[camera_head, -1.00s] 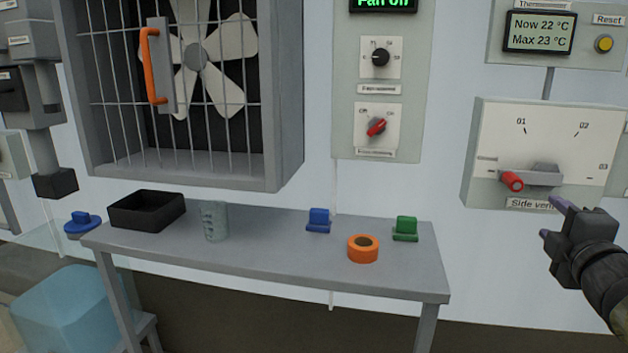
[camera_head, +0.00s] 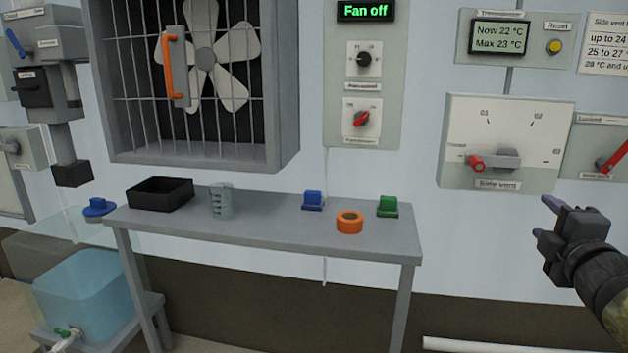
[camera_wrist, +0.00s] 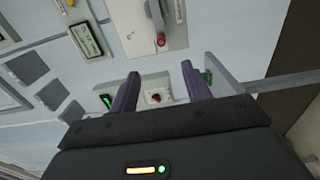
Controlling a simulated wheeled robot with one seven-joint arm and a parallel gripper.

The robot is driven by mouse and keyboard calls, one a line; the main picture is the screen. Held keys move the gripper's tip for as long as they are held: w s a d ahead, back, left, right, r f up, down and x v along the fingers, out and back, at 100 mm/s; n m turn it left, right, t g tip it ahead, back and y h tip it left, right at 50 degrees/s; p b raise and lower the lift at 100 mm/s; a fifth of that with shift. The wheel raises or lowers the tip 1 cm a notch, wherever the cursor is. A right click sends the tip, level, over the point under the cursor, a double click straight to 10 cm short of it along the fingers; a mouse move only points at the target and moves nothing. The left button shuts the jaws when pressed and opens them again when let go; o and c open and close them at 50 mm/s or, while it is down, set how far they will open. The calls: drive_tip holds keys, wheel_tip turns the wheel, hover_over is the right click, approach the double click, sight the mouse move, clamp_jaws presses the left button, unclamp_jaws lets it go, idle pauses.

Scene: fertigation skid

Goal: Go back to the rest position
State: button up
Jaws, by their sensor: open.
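My gripper (camera_head: 548,222) is at the right of the head view, in front of the wall and just below the side vent panel (camera_head: 455,172). Its jaws are open and empty, and it is apart from the panel. In the wrist view my gripper's two purple fingers (camera_wrist: 157,92) stand apart with nothing between them. The side vent panel has a grey lever with a red knob (camera_head: 476,163), which points left.
A grey table (camera_head: 270,238) holds a black tray (camera_head: 160,194), a measuring cup (camera_head: 221,201), blue (camera_head: 313,201) and green (camera_head: 387,207) clips and an orange ring (camera_head: 349,222). A caged fan (camera_head: 205,60) hangs above. A blue tank (camera_head: 85,295) stands lower left.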

drive_tip(key=w+a+f+m+g+y+p, duration=0.1)
drive_tip(key=w+a+f+m+g, duration=0.1)
drive_tip(key=a+f+m+g, duration=0.5)
drive_tip(key=w+a+f+m+p, duration=0.1)
drive_tip(key=w+a+f+m, duration=0.3)
drive_tip(key=f, duration=0.7)
drive_tip(key=s+a+f+m+g+y+p, duration=0.1)
drive_tip(key=s+a+f+m+g+y, duration=0.1)
drive_tip(key=s+a+f+g, duration=0.35)
drive_tip(key=s+a+f+m+g+y+p, duration=0.1)
drive_tip(key=s+a+f+m+g+y, duration=0.15)
drive_tip(key=s+a+f, duration=0.55)
wheel_tip(320, 180, up, 40)
drive_tip(key=a+p, duration=0.2)
drive_tip(key=p, duration=3.5)
drive_tip(key=shift+s+h, duration=0.3)
drive_tip(key=shift+h, duration=0.15)
drive_tip(key=shift+a+f+n, duration=0.1)
drive_tip(key=shift+n, duration=0.15)
